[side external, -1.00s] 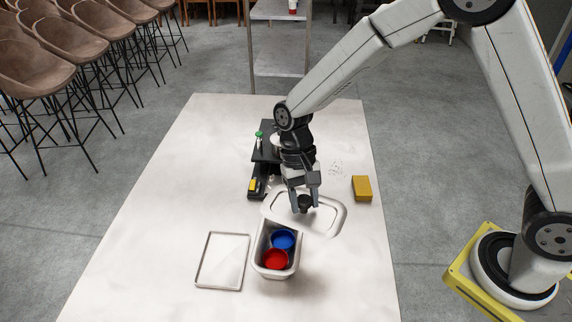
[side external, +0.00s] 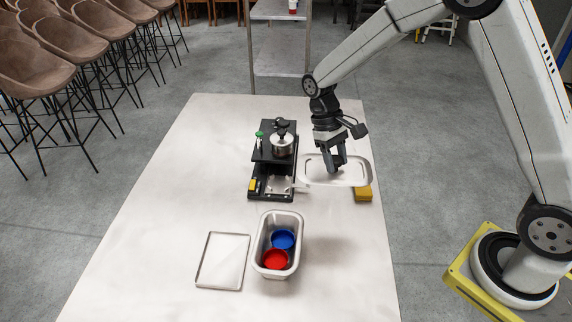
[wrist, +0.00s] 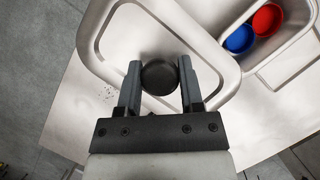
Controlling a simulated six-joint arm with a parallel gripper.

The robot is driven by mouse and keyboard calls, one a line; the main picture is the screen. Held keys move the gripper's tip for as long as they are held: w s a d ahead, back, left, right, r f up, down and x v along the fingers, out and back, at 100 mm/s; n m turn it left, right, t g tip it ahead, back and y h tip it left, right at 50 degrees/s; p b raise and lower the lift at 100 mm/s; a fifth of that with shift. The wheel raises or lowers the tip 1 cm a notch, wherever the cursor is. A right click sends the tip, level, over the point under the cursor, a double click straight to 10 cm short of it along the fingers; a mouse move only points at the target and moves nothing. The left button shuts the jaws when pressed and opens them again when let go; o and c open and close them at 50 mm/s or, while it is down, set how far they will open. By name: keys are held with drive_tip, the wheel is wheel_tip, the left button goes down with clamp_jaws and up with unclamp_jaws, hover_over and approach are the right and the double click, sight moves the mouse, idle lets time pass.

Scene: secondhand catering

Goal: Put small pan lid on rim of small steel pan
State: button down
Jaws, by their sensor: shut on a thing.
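The small pan lid (side external: 356,178) is a flat, pale metal lid with rounded corners and a dark round knob. My gripper (side external: 334,170) is shut on that knob, with one finger on each side of it in the wrist view (wrist: 160,78). The lid hangs above the table, apart from the pan. The small steel pan (side external: 274,274) stands open on the table, to the lower left of the lid in the side view. A blue round thing (side external: 283,238) and a red round thing (side external: 275,259) lie inside it.
A yellow block (side external: 363,194) is partly hidden by the lid. A flat tray (side external: 222,262) lies left of the pan. The table's left side is clear.

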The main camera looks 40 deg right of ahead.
drive_tip(key=a+f+n+h, duration=0.1)
drive_tip(key=a+f+n, duration=0.2)
drive_tip(key=a, duration=1.4)
drive_tip(key=shift+s+a+n+t+h, duration=0.3)
drive_tip(key=shift+s+a+n, duration=0.1)
drive_tip(key=shift+n, duration=0.3)
drive_tip(key=shift+f, duration=3.3)
drive_tip(key=shift+f, duration=0.35)
drive_tip(key=shift+c, duration=0.7)
unclamp_jaws()
